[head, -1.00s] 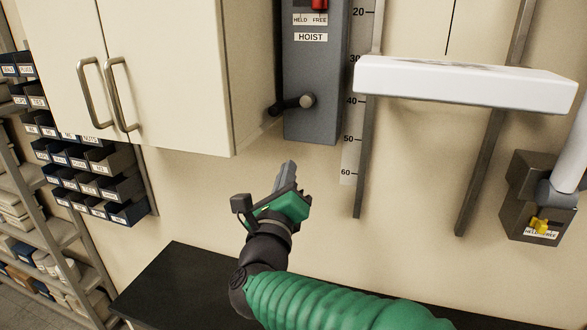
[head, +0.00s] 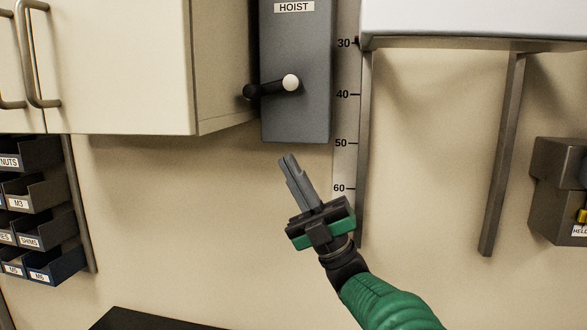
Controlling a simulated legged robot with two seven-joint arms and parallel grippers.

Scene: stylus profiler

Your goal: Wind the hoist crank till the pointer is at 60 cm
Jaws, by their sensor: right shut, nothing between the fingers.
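The hoist crank (head: 270,87) is on the grey box labelled HOIST (head: 296,45). Its short black arm lies nearly level, with a pale round end at the right and a dark end at the left. The scale (head: 345,120) beside the box shows 30, 40, 50 and 60. A small dark mark that looks like the pointer (head: 358,42) is near 30, just under the white platform (head: 470,22). My right gripper (head: 287,160) is shut and empty, below the box and apart from the crank, fingers pointing up. My left gripper is out of view.
A cream cabinet (head: 120,70) stands close to the left of the crank. Two grey rails (head: 503,150) run down the wall under the platform. A dark grey box (head: 565,180) is at the right. Labelled bins (head: 40,230) are at the left. The wall below the hoist box is clear.

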